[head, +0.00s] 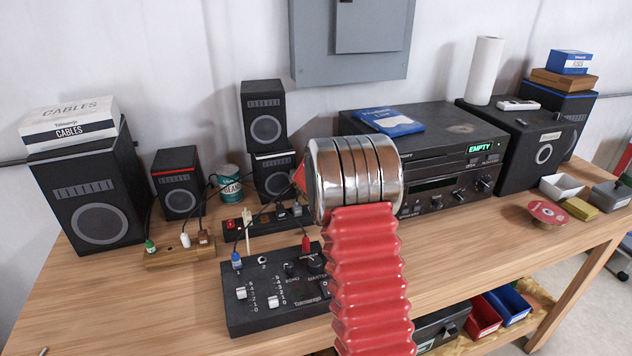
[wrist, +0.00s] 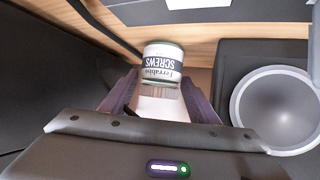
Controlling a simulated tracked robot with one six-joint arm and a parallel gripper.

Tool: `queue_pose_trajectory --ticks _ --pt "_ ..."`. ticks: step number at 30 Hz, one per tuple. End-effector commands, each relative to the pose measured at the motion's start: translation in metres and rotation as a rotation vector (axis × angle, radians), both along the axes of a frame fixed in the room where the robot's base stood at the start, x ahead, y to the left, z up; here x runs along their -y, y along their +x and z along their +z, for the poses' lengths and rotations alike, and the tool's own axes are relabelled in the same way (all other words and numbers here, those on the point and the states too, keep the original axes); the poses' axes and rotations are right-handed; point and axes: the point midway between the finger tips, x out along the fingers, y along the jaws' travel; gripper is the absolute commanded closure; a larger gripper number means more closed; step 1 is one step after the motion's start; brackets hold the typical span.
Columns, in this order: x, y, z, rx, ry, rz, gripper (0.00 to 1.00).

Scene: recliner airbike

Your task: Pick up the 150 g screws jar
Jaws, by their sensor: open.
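The screws jar (wrist: 163,66) shows in the wrist view, upper middle, with a white and dark label reading SCREWS upside down in the picture. My gripper (wrist: 160,95) is open, its two dark fingers at the lower left and lower right of the jar. The jar lies ahead of and between the finger tips; I cannot tell whether either finger touches it. A pale shape shows between the fingers just below the jar. In the head view my red arm and its silver cuff stand in front; I do not make out the jar or finger tips there.
In the wrist view a speaker cone (wrist: 283,108) is close on the right and a dark surface on the left. In the head view a mixer (head: 275,296), small speakers (head: 177,184), a BEANS tin (head: 229,183) and a stereo deck (head: 440,195) crowd the bench around my arm.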

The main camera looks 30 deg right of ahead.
Motion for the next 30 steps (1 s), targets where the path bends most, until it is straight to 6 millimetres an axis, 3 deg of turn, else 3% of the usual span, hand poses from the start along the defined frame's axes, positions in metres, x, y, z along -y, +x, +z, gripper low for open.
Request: queue_pose_trajectory --ticks 21,30 --pt "0.0052 0.0076 -0.0053 -0.001 -0.001 0.000 0.45" --pt "0.0051 0.0076 -0.0052 0.000 0.000 0.001 0.66"
